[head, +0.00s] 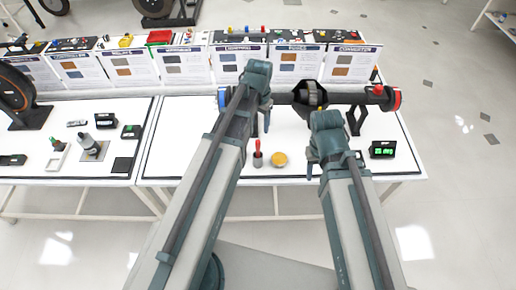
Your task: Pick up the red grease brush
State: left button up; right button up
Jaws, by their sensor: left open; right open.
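The red grease brush (258,147) has a red handle pointing up and a dark lower end; it stands upright on the white table, and I cannot tell whether a holder is under it. A round yellow-orange tin (280,160) sits just right of it. My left gripper (265,122) is open and points down, beyond the brush and apart from it. My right gripper (312,168) is open, to the right of the tin, with nothing seen in it. My arm partly hides the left fingers.
A dark axle (340,97) with coloured ends lies on stands across the back of the table. A black box with a green display (382,149) stands at right. Information boards (240,62) line the back. The left table holds a bottle (88,143) and a wheel (14,90).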

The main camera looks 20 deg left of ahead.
aim_at(258, 147)
pick_arm(q)
notch_tip(258, 147, down, 9)
jog(key=b, duration=0.8)
jog(key=shift+b, duration=0.4)
jog(key=f+b, duration=0.5)
jog(key=shift+s+a, duration=0.15)
jog(key=shift+a, duration=0.05)
grip_shut()
